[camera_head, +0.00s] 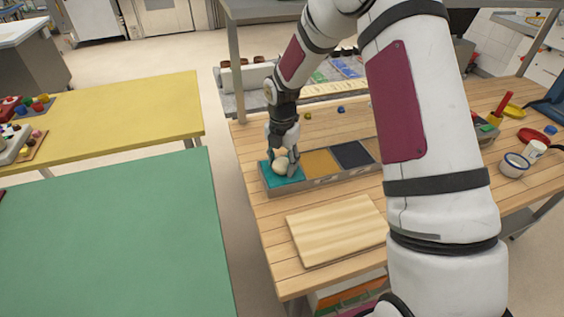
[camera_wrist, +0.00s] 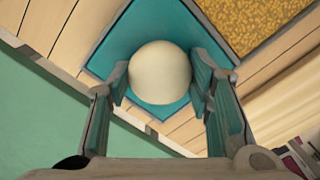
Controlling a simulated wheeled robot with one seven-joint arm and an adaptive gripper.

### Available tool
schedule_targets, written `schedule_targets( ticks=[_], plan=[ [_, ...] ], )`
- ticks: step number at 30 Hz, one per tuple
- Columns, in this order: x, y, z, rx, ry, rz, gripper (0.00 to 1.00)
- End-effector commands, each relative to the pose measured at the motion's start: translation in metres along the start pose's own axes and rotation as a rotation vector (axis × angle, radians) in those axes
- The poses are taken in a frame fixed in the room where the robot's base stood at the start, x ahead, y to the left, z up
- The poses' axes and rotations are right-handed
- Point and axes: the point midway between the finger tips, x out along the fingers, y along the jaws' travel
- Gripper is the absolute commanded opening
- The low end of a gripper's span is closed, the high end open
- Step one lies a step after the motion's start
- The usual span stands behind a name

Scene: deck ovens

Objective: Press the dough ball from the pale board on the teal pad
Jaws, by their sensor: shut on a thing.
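The pale dough ball (camera_head: 280,165) is at my gripper, over the teal pad (camera_head: 270,178), which is at the left end of a row of pads. In the wrist view the dough ball (camera_wrist: 160,73) sits between my two fingers, with the teal pad (camera_wrist: 126,38) behind it. My gripper (camera_head: 283,160) is shut on the dough ball and points down. Whether the ball touches the pad I cannot tell. The pale board (camera_head: 336,229) lies in front of the pads on the wooden table, and it is bare.
A yellow-brown pad (camera_head: 320,163) and a dark pad (camera_head: 352,155) sit right of the teal one in a grey holder. My arm hides part of the table. Green (camera_head: 110,235) and yellow (camera_head: 120,115) tables are at the left.

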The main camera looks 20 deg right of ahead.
Motion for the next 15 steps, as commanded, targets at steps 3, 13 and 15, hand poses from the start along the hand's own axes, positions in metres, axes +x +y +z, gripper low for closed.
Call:
schedule_targets(
  ticks=[3,13,15],
  plan=[
    [-0.001,-0.001,-0.001,0.000,0.002,-0.001,0.18],
    [-0.025,-0.001,0.000,0.001,0.000,0.000,0.18],
    [-0.030,-0.001,0.000,0.001,0.000,0.000,0.18]
  ],
)
